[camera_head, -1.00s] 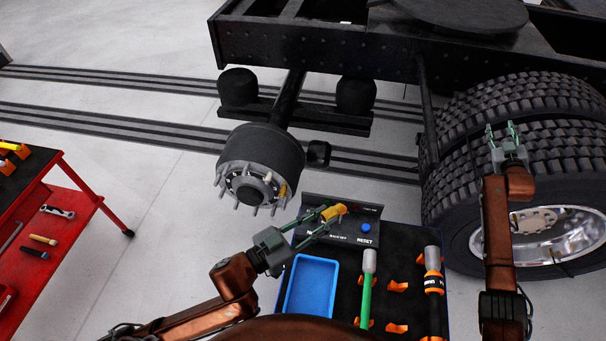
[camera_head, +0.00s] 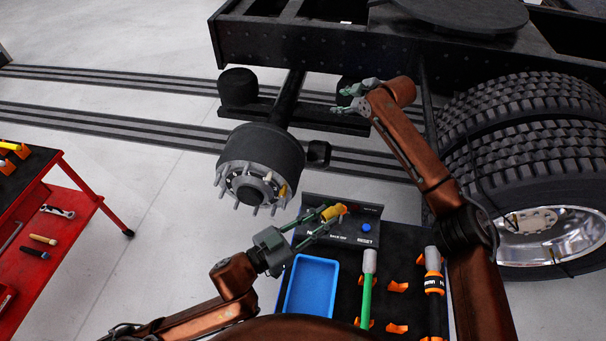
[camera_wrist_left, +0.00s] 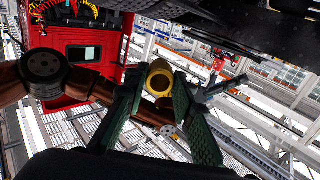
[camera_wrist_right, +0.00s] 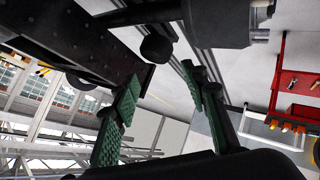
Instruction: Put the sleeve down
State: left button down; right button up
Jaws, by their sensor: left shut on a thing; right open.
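The yellow sleeve (camera_head: 333,212) is held in my left gripper (camera_head: 322,218), above the back edge of the black tool tray, in front of the panel with the blue button. In the left wrist view the sleeve (camera_wrist_left: 159,77) shows as a yellow ring between the green fingers (camera_wrist_left: 160,95), its open end facing the camera. My right gripper (camera_head: 352,98) is open and empty, up near the truck frame, above and right of the hub. In the right wrist view its fingers (camera_wrist_right: 158,100) are spread with nothing between them.
The hub with studs (camera_head: 252,185) stands left of the tray. The tray holds a blue bin (camera_head: 312,287), a green-handled tool (camera_head: 367,290), an orange-black tool (camera_head: 433,285) and orange holders (camera_head: 397,286). Dual tyres (camera_head: 530,150) stand right, a red cart (camera_head: 75,215) left.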

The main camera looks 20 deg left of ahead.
jog(key=s+a+n+g+h, duration=0.2)
jog(key=s+a+n+g, duration=0.25)
jog(key=s+a, duration=0.65)
jog(key=n+g+h, duration=0.3)
jog(key=n+h, duration=0.5)
jog(key=h, duration=0.5)
send_near(331, 212)
jog(key=x, duration=0.3)
jog(key=w+x, duration=0.1)
jog(key=x, duration=0.2)
jog(key=w+x, duration=0.1)
jog(key=x, duration=0.2)
jog(key=shift+f, duration=0.3)
jog(key=shift+c, duration=0.5)
grip_shut()
jog(key=shift+o, duration=0.5)
grip_release()
